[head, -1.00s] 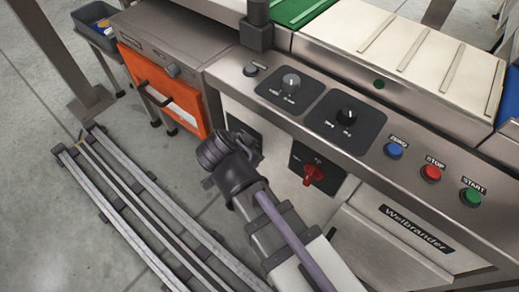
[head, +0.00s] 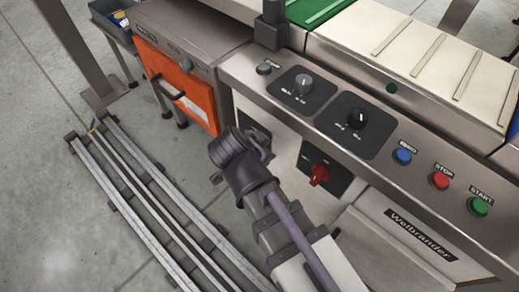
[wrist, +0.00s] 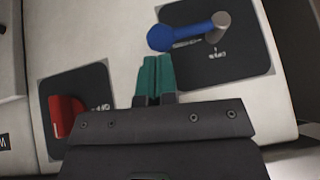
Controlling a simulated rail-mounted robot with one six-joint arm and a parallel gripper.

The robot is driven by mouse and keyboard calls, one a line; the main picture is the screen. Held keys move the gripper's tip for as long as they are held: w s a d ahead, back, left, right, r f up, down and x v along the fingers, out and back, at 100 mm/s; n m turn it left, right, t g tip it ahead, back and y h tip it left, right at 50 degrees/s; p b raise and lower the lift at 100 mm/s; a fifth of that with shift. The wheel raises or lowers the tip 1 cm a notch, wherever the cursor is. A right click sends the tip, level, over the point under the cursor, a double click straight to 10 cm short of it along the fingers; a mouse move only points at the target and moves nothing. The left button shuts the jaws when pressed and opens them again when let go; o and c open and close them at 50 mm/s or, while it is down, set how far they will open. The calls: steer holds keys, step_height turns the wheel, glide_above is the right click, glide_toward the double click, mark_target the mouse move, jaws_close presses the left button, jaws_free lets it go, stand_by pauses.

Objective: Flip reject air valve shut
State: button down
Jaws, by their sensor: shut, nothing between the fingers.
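The air valve is a lever with a blue grip (wrist: 185,35) on a grey metal pivot, mounted on a dark plate (wrist: 235,65) in the wrist view. Its grip points left from the pivot, almost across the picture. The plate's label appears upside down and is too small to read. My gripper (wrist: 154,60) is shut, its teal fingertips together just below the free end of the blue grip, apart from it in the picture. In the head view my wrist hides the lever; only a corner of a dark plate (head: 258,132) shows behind it.
A red rotary switch (head: 319,175) sits right of my wrist, and also shows in the wrist view (wrist: 65,116). Above are two knobs and the blue (head: 404,156), red (head: 440,180) and green (head: 480,206) buttons. An orange-fronted cabinet (head: 185,88) stands left; floor rails (head: 150,205) run below.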

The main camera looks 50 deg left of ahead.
steer(key=p+v, duration=1)
steer(key=v, duration=0.3)
steer(key=shift+d+r+p, duration=0.25)
steer(key=shift+d+p, duration=0.1)
steer(key=shift+d, duration=0.1)
steer(key=shift+s, duration=0.1)
